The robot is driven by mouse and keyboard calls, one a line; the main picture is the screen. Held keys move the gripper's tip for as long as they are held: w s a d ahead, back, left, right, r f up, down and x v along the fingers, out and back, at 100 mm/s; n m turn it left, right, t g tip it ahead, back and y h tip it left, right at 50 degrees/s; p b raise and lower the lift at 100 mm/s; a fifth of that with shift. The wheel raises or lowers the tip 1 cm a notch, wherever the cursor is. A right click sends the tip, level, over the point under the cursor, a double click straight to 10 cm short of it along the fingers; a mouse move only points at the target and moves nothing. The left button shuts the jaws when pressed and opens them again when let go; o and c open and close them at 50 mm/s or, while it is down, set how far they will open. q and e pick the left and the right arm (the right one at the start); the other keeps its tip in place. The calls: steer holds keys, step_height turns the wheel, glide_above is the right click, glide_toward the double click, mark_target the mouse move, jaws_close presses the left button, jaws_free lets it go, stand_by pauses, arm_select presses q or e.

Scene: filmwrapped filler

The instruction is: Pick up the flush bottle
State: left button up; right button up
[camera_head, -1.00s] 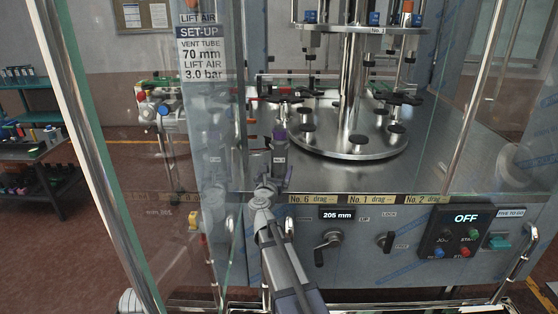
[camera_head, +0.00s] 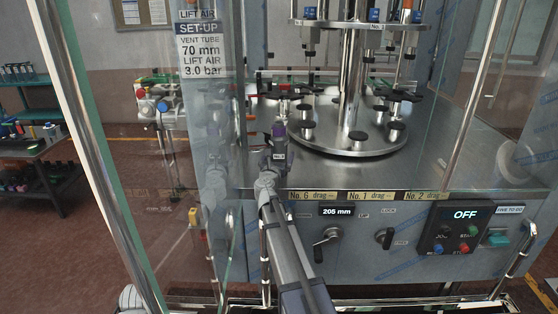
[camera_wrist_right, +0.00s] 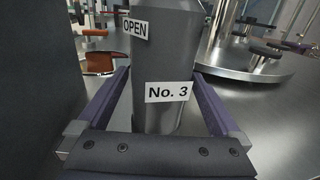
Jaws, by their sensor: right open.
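In the right wrist view, a grey cylinder (camera_wrist_right: 165,60) with a white "No. 3" label stands between the two purple fingers of my right gripper (camera_wrist_right: 160,78). An "OPEN" label shows at its upper left. It may be the flush bottle; no label names it so. The fingers are open on both sides of it, and whether either touches it I cannot tell. In the head view my right gripper (camera_head: 279,138) is at the machine's front left edge, seen from behind. Its own body hides much of what is between the fingers. My left gripper is not in view.
A round metal turntable (camera_head: 350,142) with dark pads is right of the gripper. A control panel (camera_head: 455,228) reading "OFF" is on the machine's front. Clear guard panels (camera_head: 100,160) stand at the left. A brown-orange part (camera_wrist_right: 98,63) is left of the cylinder.

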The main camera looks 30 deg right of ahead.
jaws_close()
stand_by(0.8)
